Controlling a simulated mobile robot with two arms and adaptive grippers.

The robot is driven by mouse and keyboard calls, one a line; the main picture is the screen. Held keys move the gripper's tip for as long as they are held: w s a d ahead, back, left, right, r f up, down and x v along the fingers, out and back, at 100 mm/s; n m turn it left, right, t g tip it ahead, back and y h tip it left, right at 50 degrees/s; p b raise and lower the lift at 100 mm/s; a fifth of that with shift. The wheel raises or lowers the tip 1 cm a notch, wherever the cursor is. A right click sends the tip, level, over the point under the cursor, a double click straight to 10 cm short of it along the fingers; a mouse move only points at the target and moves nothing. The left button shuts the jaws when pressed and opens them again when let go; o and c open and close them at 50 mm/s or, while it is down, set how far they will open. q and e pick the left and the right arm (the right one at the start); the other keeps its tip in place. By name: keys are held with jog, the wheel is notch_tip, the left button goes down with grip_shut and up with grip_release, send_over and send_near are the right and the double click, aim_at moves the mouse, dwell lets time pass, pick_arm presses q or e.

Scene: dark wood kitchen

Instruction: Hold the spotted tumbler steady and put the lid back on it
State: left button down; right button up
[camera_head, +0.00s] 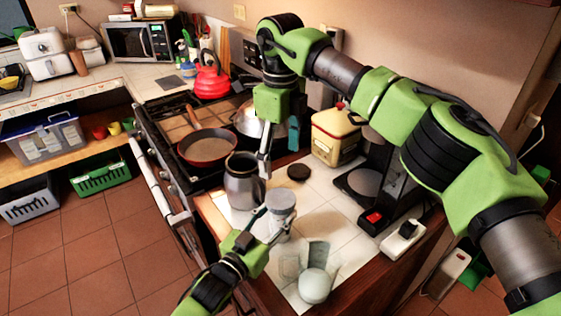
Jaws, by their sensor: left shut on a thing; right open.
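A pale grey tumbler (281,226) stands on the white tiled counter; its spots are too small to make out. My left gripper (268,220) is shut on its side from the lower left. Whether the tumbler's top is open or covered is hard to tell. A flat dark round disc (298,172) lies on the counter behind the tumbler; it may be the lid. My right gripper (265,165) points down, open, above and behind the tumbler, beside a dark grey metal jug (241,184). It is to the left of the disc and apart from it.
The jug stands close left of the tumbler. A black coffee maker (368,190) and a cream-and-red canister (335,138) stand right and behind. A pale rounded object (314,285) sits near the front edge. The stove with a red pan (207,147) is at left. Bare tiles lie right of the tumbler.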

pick_arm(q)
jog(key=c, duration=1.1)
grip_release()
jog(key=shift+o, duration=0.2)
jog(key=v, duration=1.2)
